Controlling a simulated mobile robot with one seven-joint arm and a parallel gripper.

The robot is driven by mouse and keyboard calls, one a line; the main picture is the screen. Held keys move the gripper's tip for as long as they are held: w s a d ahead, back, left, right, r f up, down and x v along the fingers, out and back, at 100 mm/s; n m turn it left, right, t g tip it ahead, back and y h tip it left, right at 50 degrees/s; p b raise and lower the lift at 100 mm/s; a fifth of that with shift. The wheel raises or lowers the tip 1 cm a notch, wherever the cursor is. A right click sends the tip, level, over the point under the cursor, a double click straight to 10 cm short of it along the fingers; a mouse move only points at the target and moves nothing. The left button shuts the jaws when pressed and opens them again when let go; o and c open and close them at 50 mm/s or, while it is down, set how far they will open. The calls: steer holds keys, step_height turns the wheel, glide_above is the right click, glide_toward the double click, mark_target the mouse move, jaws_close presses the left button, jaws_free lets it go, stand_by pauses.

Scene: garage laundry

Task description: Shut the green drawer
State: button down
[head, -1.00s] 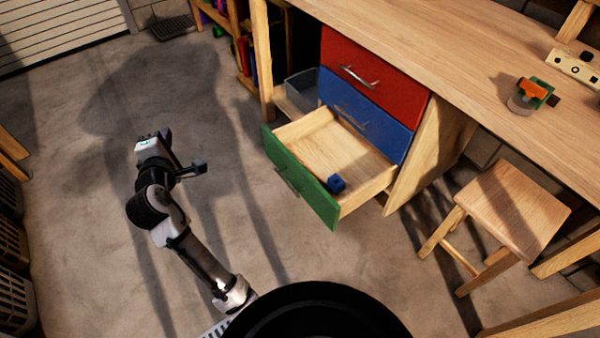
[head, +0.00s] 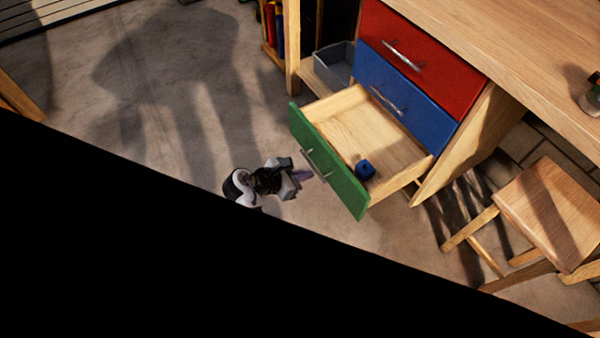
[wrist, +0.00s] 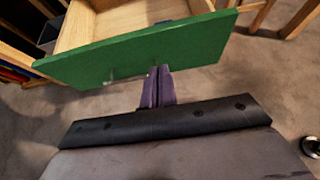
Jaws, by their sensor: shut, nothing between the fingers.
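The green drawer (head: 328,163) is the lowest of three drawers and stands pulled far out, with a small blue cube (head: 365,168) inside near its front. Its green front with a metal handle also fills the upper part of the wrist view (wrist: 190,45). My gripper (head: 306,174) is shut and empty, pointing at the outer face of the green front near the handle. In the wrist view my shut fingers (wrist: 158,80) reach up to the lower part of the front. I cannot tell whether they touch it.
The blue drawer (head: 410,115) and red drawer (head: 420,60) above are shut. A grey bin (head: 335,66) stands left of the drawers. A wooden stool (head: 550,215) stands at right. A black shape hides the lower left of the head view. Floor left of the drawer is clear.

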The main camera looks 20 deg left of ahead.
steer(key=w+r+x, duration=0.1)
steer(key=x, duration=0.8)
steer(key=shift+d+r, duration=0.25)
steer(key=shift+r, duration=0.15)
steer(key=w+d+p, duration=0.4)
steer(key=w+d, duration=1)
steer(key=w, duration=0.4)
steer(key=shift+s, duration=0.1)
